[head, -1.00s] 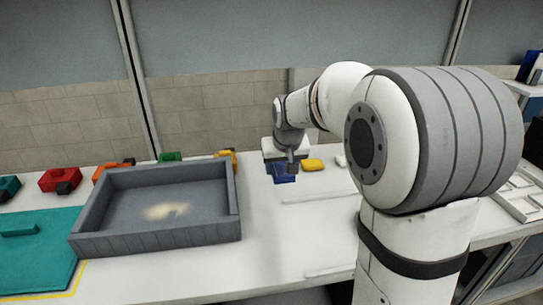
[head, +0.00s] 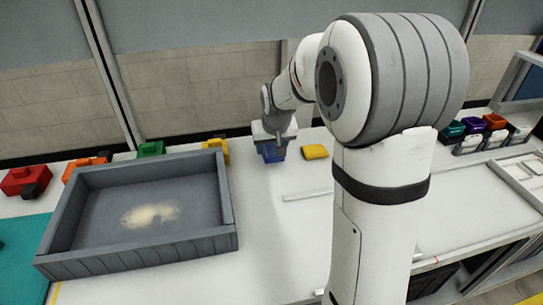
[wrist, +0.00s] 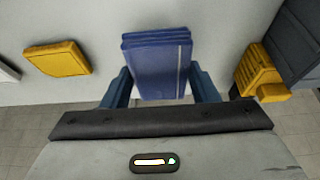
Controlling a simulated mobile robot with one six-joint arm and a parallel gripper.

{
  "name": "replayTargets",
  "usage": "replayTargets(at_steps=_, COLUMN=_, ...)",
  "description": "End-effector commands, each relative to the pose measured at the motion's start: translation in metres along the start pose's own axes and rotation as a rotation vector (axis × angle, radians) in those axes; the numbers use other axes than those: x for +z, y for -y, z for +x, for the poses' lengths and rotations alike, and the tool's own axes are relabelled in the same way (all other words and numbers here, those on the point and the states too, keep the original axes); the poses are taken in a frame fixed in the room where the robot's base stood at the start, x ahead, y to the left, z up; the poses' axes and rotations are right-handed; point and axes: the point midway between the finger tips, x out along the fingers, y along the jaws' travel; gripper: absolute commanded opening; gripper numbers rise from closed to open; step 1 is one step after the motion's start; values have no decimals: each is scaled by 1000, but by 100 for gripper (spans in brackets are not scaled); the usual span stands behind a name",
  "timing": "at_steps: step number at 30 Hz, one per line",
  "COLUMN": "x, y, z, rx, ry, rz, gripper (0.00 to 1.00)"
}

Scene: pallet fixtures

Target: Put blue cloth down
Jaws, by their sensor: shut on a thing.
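The blue cloth (wrist: 157,70) is a folded, layered block between the two fingers of my gripper (wrist: 160,88) in the wrist view. My gripper is shut on it. In the head view the blue cloth (head: 271,153) shows under my gripper (head: 272,145), over the white table (head: 285,220) near its back edge. I cannot tell whether the cloth touches the table.
A yellow cloth (head: 314,152) lies just right of the blue cloth. A grey tray (head: 140,247) with a pale patch inside stands to the left. A yellow fixture (head: 215,150) is by its back corner. Table in front of my gripper is mostly clear.

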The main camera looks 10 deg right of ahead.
Motion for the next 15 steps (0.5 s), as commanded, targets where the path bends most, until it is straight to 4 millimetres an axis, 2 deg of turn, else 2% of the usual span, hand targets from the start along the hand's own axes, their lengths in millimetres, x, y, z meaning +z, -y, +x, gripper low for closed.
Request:
replayTargets(at_steps=7, x=14, y=2, z=30, rx=-2, ry=4, rz=-4, gripper=32)
replayTargets(at_steps=15, x=14, y=3, z=33, rx=-2, ry=1, rz=-5, gripper=32)
